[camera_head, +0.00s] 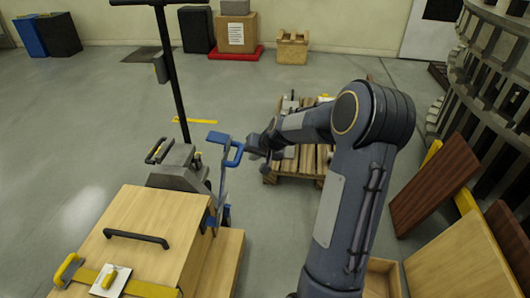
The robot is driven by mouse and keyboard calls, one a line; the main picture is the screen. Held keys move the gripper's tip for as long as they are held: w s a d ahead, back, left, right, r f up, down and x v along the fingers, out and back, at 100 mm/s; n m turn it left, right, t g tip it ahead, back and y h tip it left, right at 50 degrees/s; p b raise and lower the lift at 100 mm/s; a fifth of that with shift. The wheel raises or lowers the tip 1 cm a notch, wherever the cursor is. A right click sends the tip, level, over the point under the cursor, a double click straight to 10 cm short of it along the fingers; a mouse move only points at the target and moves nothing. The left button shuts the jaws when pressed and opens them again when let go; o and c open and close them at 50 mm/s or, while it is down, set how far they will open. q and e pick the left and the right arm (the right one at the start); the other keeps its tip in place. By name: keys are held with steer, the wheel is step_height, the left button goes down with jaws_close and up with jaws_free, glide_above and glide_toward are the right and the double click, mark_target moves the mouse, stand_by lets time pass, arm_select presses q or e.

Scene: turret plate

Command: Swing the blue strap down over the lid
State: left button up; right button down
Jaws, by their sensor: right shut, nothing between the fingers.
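The blue strap (223,160) stands upright at the far right corner of a wooden box, its blue loop handle at the top. The box's wooden lid (165,215) has a black bar handle on it. My right gripper (252,147) is shut with nothing between its fingers, just right of the blue handle. Whether it touches the handle is unclear at this size. My left gripper is not in view.
A yellow strap (142,288) with a white plate crosses the lid's near part. A grey unit (180,167) and a black post (172,80) stand behind the box. A pallet (298,160) with items lies behind my right arm. Wooden boards lean at right.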

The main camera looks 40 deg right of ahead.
mark_target(217, 141)
steer(key=shift+w+a+r, duration=0.1)
steer(key=shift+w+a, duration=0.65)
steer(key=shift+w, duration=0.1)
steer(key=shift+g, duration=0.4)
steer(key=w+a+r+p, duration=0.3)
steer(key=p, duration=0.4)
steer(key=shift+w, duration=0.15)
steer(key=shift+h, duration=0.4)
steer(key=w+a+p, duration=0.1)
steer(key=w+p, duration=0.1)
steer(key=w+a+r+p, duration=0.1)
steer(key=w+a+p, duration=0.1)
steer(key=shift+w+a, duration=0.1)
steer(key=w+a+p, duration=0.1)
steer(key=w+a, duration=1.2)
steer(key=w, duration=0.4)
steer(key=shift+w+a+f, duration=0.15)
steer(key=shift+a+f, duration=0.2)
steer(key=shift+f, duration=0.05)
